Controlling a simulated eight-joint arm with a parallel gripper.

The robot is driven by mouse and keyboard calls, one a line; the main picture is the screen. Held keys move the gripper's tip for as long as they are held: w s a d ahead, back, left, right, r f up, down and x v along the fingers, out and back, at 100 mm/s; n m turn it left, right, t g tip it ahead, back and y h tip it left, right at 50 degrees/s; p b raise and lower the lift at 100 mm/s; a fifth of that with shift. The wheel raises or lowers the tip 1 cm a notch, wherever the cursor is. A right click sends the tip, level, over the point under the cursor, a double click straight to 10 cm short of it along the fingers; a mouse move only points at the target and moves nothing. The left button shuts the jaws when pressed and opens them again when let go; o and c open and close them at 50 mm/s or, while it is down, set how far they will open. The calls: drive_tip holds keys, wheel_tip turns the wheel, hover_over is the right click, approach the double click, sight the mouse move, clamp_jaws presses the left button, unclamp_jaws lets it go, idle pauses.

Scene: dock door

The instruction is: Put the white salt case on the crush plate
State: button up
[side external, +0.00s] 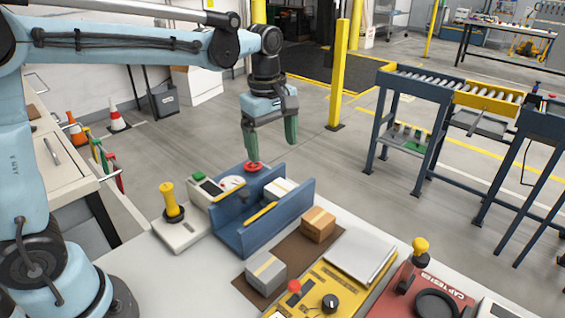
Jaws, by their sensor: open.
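A white box (280,188), which looks like the white salt case, sits between the walls of a blue open-ended holder (285,220). Its lower part is hidden by the near wall. My gripper (271,153) has green fingers pointing down. It is open and empty, above and behind the blue holder, apart from the white box.
A brown carton (318,225) and a grey case (266,272) rest on a brown mat. A red knob (253,166) is below my left finger. A yellow-handled lever (171,200) stands left, a red cap tester (435,295) right. A yellow bar (260,215) is in the holder.

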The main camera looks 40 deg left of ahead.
drive_tip(key=s+m+t, duration=0.2)
drive_tip(key=s+m, duration=0.2)
drive_tip(key=s+a+f+m+t, duration=0.1)
drive_tip(key=s+m, duration=0.3)
drive_tip(key=m, duration=0.1)
drive_tip(key=s+a+m+t, duration=0.1)
drive_tip(key=s+m+t, duration=0.1)
drive_tip(key=s+m, duration=0.2)
drive_tip(key=shift+f+m+t, duration=0.3)
drive_tip(key=shift+f+m, duration=0.05)
drive_tip(key=shift+m, duration=0.15)
drive_tip(key=shift+s+a+f+m+t, duration=0.15)
drive_tip(key=shift+s+f+m+t, duration=0.3)
drive_tip(key=shift+m, duration=0.45)
